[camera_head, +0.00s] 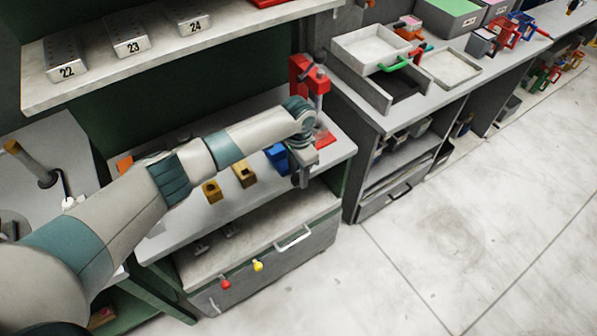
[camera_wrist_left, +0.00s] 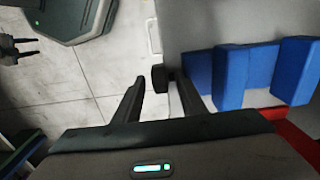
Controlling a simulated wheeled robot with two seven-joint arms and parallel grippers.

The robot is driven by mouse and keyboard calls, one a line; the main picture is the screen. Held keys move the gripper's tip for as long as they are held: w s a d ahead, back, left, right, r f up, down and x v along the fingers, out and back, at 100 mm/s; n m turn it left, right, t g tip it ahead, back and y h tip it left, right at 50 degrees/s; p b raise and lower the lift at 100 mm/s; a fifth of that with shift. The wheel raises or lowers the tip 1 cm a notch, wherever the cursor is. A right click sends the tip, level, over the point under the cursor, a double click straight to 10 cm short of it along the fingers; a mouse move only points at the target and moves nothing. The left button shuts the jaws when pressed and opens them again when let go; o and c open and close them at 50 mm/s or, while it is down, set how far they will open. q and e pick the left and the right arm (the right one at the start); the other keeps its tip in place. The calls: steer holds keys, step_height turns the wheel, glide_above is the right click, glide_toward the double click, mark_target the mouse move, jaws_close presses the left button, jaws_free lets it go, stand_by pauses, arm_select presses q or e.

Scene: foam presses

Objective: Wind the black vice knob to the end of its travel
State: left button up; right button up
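The blue vice (camera_head: 277,158) stands on the workbench near its right end, partly hidden by my left gripper (camera_head: 300,180) in the head view. In the left wrist view the blue vice (camera_wrist_left: 232,75) lies to the right, and its black knob (camera_wrist_left: 160,77) sticks out toward the left. My left gripper (camera_wrist_left: 160,84) is open, with one finger on each side of the knob's line and the knob between the fingertips. I cannot tell if a finger touches it. The knob is hidden in the head view. My right gripper (camera_wrist_left: 28,47) shows far left in the wrist view, fingers apart.
A red press (camera_head: 310,80) stands behind the vice. Two yellow-brown blocks (camera_head: 243,173) sit left of it on the bench. A drawer with a handle (camera_head: 292,238) is below. A shelf (camera_head: 90,88) with numbered blocks hangs above. The floor (camera_head: 440,240) to the right is clear.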

arm_select(q)
steer(key=shift+c, duration=0.4)
arm_select(e)
steer(key=shift+d, duration=0.1)
arm_select(q)
jaws_close()
arm_select(e)
steer(key=shift+d, duration=0.15)
arm_select(q)
steer(key=shift+d, duration=0.1)
arm_select(e)
steer(key=shift+f, duration=0.25)
